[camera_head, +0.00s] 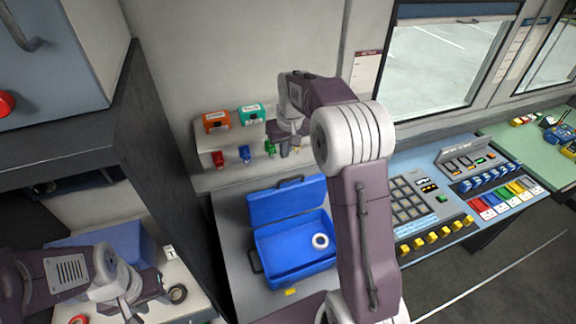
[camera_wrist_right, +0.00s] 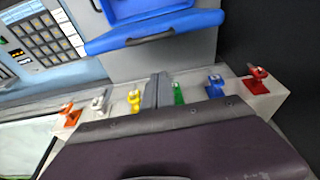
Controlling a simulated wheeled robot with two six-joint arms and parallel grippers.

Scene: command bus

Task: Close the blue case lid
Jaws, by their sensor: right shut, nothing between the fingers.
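The blue case (camera_head: 265,272) sits on a grey counter, its lid (camera_head: 285,201) raised at the back. A white ring (camera_head: 320,241) lies inside the case. My right gripper (camera_head: 288,150) is shut and empty. It is behind and above the lid, near the wall shelf, apart from the lid. In the right wrist view its fingers (camera_wrist_right: 158,88) are among the coloured items. My left gripper (camera_head: 140,298) is low at the left, away from the case; its fingers are unclear.
A wall shelf (camera_head: 205,160) holds red, blue and green items, with an orange box (camera_head: 216,121) and a teal box (camera_head: 251,114) above. A button console (camera_head: 425,205) stands right of the case. A dark cabinet (camera_head: 150,150) stands left. My right arm hides part of the counter.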

